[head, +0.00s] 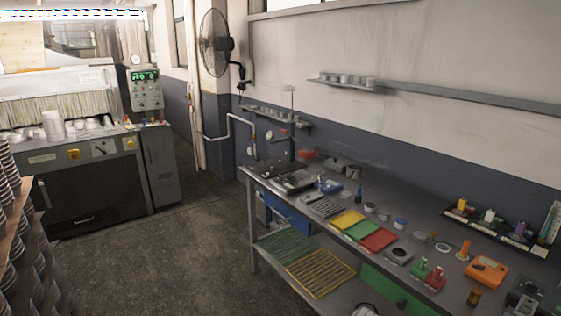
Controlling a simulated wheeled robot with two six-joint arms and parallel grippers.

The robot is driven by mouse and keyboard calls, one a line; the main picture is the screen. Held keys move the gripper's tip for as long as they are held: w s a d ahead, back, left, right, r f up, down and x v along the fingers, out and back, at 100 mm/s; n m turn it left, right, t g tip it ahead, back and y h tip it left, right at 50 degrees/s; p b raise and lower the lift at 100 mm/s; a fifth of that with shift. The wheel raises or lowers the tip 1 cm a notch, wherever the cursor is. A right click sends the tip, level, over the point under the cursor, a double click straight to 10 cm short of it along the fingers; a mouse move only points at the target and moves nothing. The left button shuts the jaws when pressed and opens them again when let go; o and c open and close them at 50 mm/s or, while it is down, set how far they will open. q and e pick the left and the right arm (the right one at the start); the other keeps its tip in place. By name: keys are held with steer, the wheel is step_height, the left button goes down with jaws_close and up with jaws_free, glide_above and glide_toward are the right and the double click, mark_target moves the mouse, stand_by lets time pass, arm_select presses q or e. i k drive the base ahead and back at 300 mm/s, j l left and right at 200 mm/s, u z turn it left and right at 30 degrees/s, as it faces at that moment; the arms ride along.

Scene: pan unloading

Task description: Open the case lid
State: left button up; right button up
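I cannot tell for sure which thing is the case. A dark, flat, case-like object (285,182) lies at the far left end of the workbench. Whether its lid is open or shut is too small to tell. A small orange box (487,270) lies on the right part of the same bench. Neither of my grippers is in view.
The grey workbench (262,183) runs along the wall. It carries yellow, green and red trays (379,239), small jars and tools. A large machine (95,180) stands at the left, near stacked items (20,240). The concrete floor (170,265) between is clear.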

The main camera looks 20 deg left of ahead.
mark_target(339, 163)
steer(key=u, duration=0.45)
steer(key=i+j+z, duration=0.15)
steer(key=i+j, duration=0.4)
steer(key=i+j+z, duration=0.15)
steer(key=i+j, duration=0.4)
steer(key=i+j+z, duration=0.15)
steer(key=i+j, duration=0.3)
steer(key=j, duration=0.3)
